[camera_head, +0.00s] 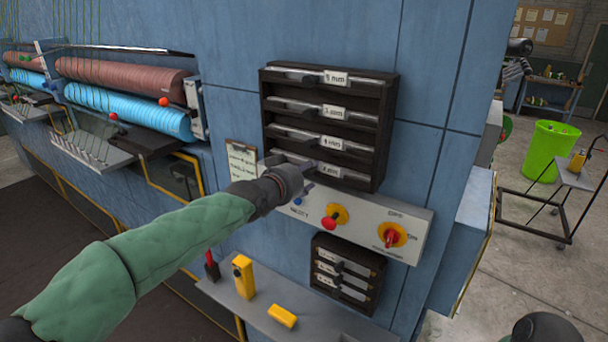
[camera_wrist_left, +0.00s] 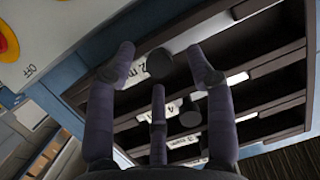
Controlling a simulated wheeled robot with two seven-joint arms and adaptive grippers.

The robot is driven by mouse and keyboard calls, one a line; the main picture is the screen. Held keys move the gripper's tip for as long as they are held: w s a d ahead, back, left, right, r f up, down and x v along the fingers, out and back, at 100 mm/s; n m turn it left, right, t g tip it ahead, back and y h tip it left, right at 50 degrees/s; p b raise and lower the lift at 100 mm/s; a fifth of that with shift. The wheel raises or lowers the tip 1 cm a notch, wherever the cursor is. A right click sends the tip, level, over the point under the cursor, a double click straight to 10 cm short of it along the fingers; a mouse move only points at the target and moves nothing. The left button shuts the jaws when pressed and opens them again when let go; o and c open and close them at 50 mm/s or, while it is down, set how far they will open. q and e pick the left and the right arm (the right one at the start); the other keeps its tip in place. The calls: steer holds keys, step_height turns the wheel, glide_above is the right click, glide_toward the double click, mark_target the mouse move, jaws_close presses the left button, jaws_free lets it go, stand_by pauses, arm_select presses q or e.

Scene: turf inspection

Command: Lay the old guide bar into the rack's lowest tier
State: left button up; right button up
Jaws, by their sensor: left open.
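The dark rack (camera_head: 386,140) hangs on the blue machine wall, with pale labelled bars in its tiers. A guide bar (camera_head: 328,174) with a label that seems to read 2 mm lies in the lowest tier; the gripper hides its left part. My left gripper (camera_head: 307,167) is open in front of this tier. In the left wrist view, its three spread fingers (camera_wrist_left: 162,68) surround the bar's dark round knob (camera_wrist_left: 160,62); I cannot tell whether they touch it. The rack (camera_wrist_left: 265,72) appears upside down there.
A control panel (camera_head: 362,226) with red and yellow switches sits just below the rack. A smaller dark rack (camera_head: 379,263) with several bars hangs under it. A grey shelf (camera_head: 330,322) holds yellow items (camera_head: 243,276). A clipboard (camera_head: 241,160) hangs left of the rack.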

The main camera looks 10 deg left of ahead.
arm_select(q)
steer(key=shift+f, duration=0.1)
steer(key=v, duration=1.2)
